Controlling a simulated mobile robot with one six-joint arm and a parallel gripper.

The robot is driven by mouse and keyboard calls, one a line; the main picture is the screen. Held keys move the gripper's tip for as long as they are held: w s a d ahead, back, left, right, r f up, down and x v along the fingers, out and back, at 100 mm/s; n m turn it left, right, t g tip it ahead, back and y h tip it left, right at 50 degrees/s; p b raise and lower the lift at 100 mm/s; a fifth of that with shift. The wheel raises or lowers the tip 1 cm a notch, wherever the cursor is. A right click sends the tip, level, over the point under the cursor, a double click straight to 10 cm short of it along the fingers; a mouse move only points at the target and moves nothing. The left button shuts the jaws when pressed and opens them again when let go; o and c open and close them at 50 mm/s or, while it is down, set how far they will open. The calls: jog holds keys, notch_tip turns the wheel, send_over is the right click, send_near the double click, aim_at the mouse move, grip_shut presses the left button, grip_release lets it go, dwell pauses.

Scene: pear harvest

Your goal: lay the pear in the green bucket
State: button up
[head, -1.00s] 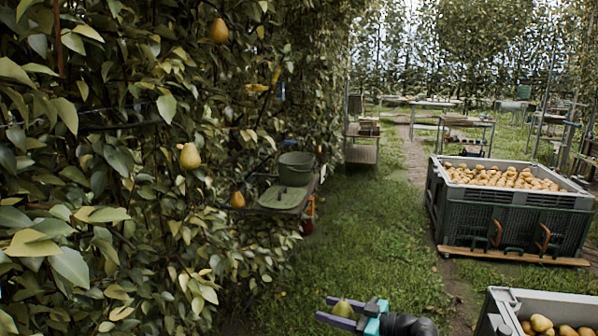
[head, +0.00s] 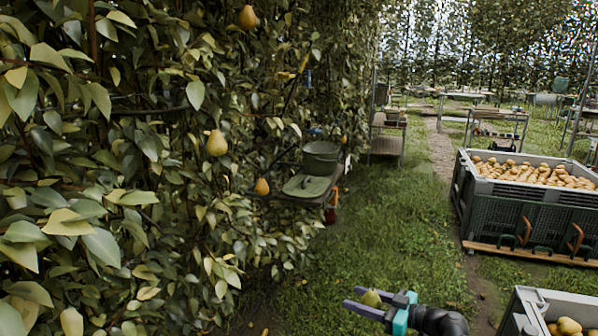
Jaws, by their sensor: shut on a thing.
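My gripper (head: 375,304) is at the bottom of the head view, its purple fingers pointing left. The green bucket (head: 320,158) stands farther off, left of the grass lane, on a small stand against the foliage. A flat green lid (head: 307,187) lies in front of the bucket. My gripper is well apart from the bucket and nearer the camera. The inside of the bucket is mostly hidden.
A leafy pear hedge fills the left, with pears (head: 217,143) hanging in it. A large crate of pears (head: 527,205) stands at the right, and another crate (head: 553,310) at the lower right. The grass lane (head: 380,235) between is open. Tables (head: 497,127) stand farther back.

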jog(key=shift+s+f, duration=0.15)
jog(key=shift+f, duration=0.4)
jog(key=shift+s+f, duration=0.15)
jog(key=shift+f, duration=0.4)
jog(key=shift+a, duration=0.15)
